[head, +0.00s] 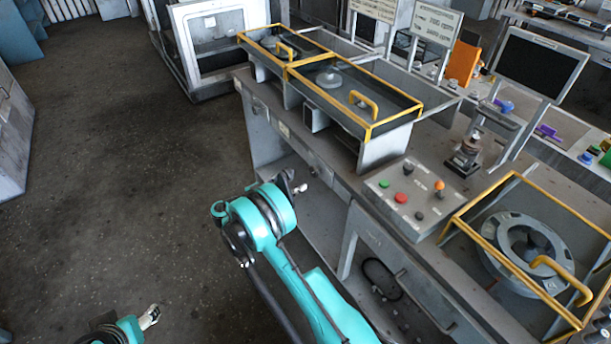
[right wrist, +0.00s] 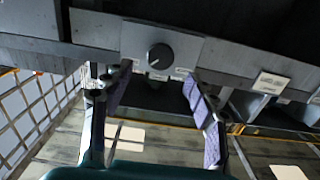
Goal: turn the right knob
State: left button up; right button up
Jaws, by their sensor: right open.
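A round black knob (right wrist: 160,57) with a light pointer mark sits on a grey plate (right wrist: 188,47) in the right wrist view. My right gripper (right wrist: 157,78) is open, with one finger to each side of the knob in the picture. I see no contact, and the gap in depth is hard to judge. In the head view my right gripper (head: 297,188) is by the bench front, mostly hidden by its wrist, and I cannot make out the knob there. My left gripper (head: 149,317) is low at the bottom left, away from the bench; its jaw opening is too small to tell.
The bench carries yellow-framed covers (head: 375,125), a control box (head: 408,197) with coloured buttons, and a round housing (head: 520,250) under another yellow frame. A white label (right wrist: 272,82) is right of the knob plate. Open floor (head: 130,170) lies left of the bench.

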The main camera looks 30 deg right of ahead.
aim_at(312, 172)
jog(key=d, duration=0.2)
jog(key=d+b, duration=0.1)
jog(key=d, duration=0.3)
jog(key=shift+w+d+b, duration=0.3)
jog(key=shift+d+b, duration=0.1)
jog(key=c, duration=1.2)
